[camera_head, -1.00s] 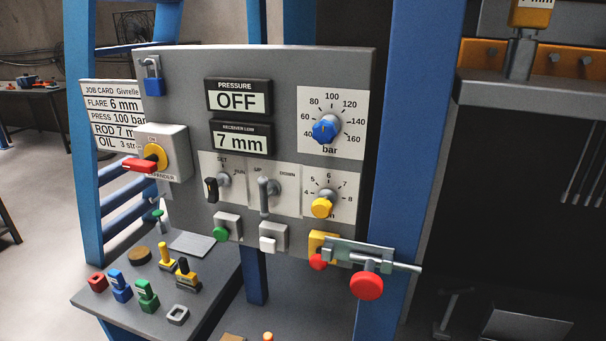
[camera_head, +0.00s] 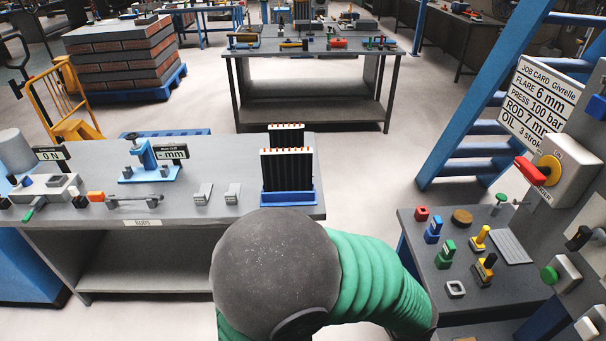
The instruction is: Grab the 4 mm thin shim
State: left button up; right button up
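I cannot pick out a thin shim marked 4 mm; no small part in view carries a readable size. Neither of my grippers is in view.
A side shelf (camera_head: 425,285) at the right carries several small coloured parts, a round brown disc (camera_head: 462,217) and a square grey ring (camera_head: 455,289). The control panel (camera_head: 585,230) is at the right edge. Another bench (camera_head: 310,50) stands behind. Open floor (camera_head: 370,165) lies between the benches.

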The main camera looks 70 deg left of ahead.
aim_at(233, 189)
jog(key=u, duration=2.7)
jog(key=z, duration=0.3)
jog(key=i+j+z, duration=0.15)
jog(key=j+z, duration=0.2)
jog(key=i+j+z, duration=0.15)
jog(key=z, duration=0.25)
jog(key=j+z, duration=0.35)
jog(key=i+j, duration=0.1)
jog(key=j, duration=0.45)
jog(key=i+j+z, duration=0.1)
jog(key=j, duration=0.95)
jog(key=i+z, duration=0.05)
